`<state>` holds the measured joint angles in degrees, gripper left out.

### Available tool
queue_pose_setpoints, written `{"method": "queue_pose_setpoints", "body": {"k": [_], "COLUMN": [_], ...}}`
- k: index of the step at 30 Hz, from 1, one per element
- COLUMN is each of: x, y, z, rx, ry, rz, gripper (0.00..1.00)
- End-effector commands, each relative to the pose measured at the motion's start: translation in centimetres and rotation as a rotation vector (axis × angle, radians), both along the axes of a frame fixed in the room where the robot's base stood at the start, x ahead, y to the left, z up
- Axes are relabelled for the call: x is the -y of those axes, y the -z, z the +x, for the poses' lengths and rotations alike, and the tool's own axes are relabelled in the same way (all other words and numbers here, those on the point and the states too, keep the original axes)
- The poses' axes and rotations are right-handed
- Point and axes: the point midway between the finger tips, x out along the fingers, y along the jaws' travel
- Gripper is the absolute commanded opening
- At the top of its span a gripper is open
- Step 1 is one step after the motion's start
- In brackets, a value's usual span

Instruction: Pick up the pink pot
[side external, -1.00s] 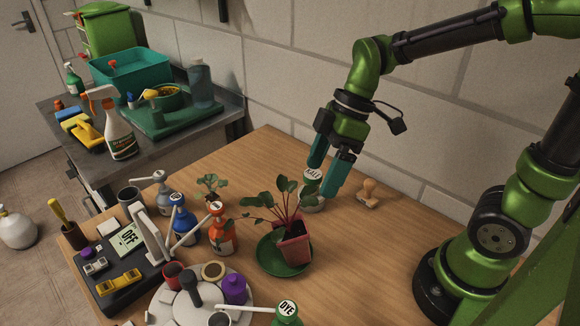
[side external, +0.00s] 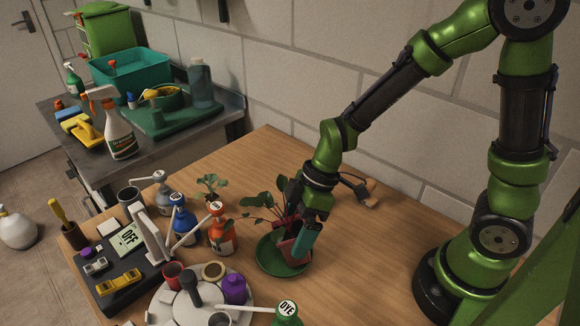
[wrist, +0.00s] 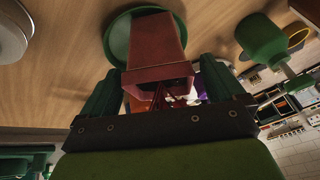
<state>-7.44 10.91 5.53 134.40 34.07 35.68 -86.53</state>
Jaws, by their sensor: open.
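The pink pot (side external: 287,250) stands on a round green saucer (side external: 268,262) on the wooden table, with a leafy plant (side external: 262,205) in it. My gripper (side external: 293,236) is down at the pot, with one teal finger in front of the pot's right side. In the wrist view the pot (wrist: 158,42) lies between my two spread fingers (wrist: 158,78), and the saucer (wrist: 119,40) shows beyond it. The fingers are open, one on either side of the pot. I cannot tell whether either finger touches it. The gripper hides part of the pot and plant in the side view.
An orange spray bottle (side external: 222,238) and blue bottle (side external: 184,226) stand left of the saucer. A white round tray (side external: 176,315) with a purple bottle (side external: 235,290) and a green DYE bottle (side external: 287,312) are in front. The table right of the saucer is clear.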

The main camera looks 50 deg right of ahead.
Motion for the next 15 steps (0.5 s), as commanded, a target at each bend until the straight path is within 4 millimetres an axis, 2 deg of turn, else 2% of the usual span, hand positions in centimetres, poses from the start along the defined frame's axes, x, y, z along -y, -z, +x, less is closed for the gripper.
{"method": "queue_pose_setpoints", "body": {"k": [3, 6, 14, 15], "x": [-0.8, -1.1, -1.3, -1.3], "y": [1.7, 2.5, 2.8, 2.7], "z": [0.2, 0.3, 0.4, 0.4], "rx": [-0.004, -0.002, 0.002, 0.002], "ry": [-0.003, -0.001, -0.001, -0.001], "rz": [0.000, 0.000, 0.000, 0.000], "gripper": [0.96, 0.96, 0.96, 0.91]}}
